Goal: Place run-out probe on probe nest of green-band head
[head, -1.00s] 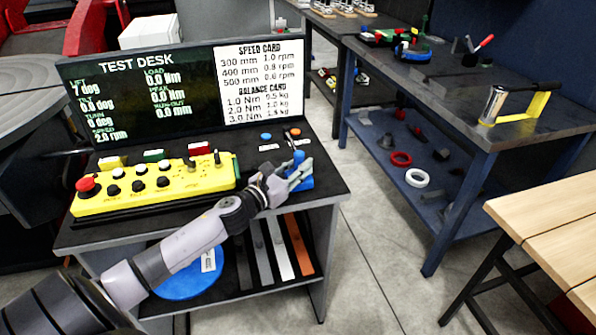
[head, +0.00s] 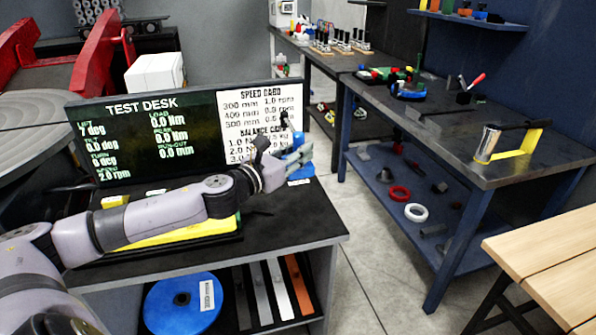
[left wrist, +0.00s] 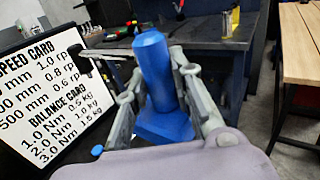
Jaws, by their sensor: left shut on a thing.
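The blue run-out probe (left wrist: 155,70), a round post on a wider block, is upright between the fingers of my left gripper (left wrist: 160,95) in the left wrist view. In the head view my left gripper (head: 292,158) is shut on it at the right end of the test desk. The probe's blue block (head: 300,174) shows below the fingers and appears raised above the desk top. A dark-ended rod shows beside it in the left wrist view; I cannot tell whether it belongs to the probe. I cannot make out the green-band head or its nest. My right gripper is out of view.
The test desk (head: 300,222) carries a screen (head: 150,140) and a yellow control box (head: 180,235), partly hidden by my left arm. A red-framed machine with a grey round plate (head: 28,122) stands at left. A blue workbench (head: 470,165) stands at right, with clear floor between.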

